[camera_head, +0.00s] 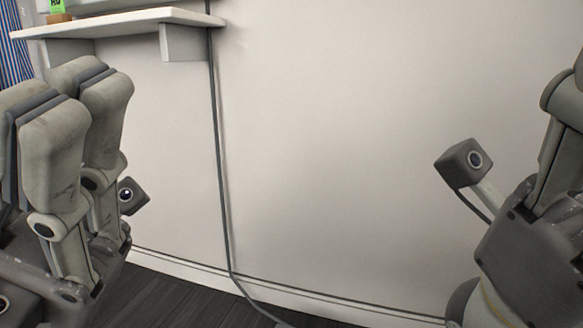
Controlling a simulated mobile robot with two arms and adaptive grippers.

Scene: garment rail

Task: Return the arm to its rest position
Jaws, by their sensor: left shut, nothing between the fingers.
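My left gripper (66,92) is at the left of the head view, with its grey fingers pointing up. The fingers are shut, with nothing held between them. It is in front of the wall, below and left of the white shelf. My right gripper (562,150) is only partly in view at the right edge. Its fingertips are cut off by the frame, so its opening does not show.
A grey cable (218,150) runs down the pale wall (340,130) to the dark floor (165,300). Blue striped cloth (14,50) hangs at far left. The middle is clear.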

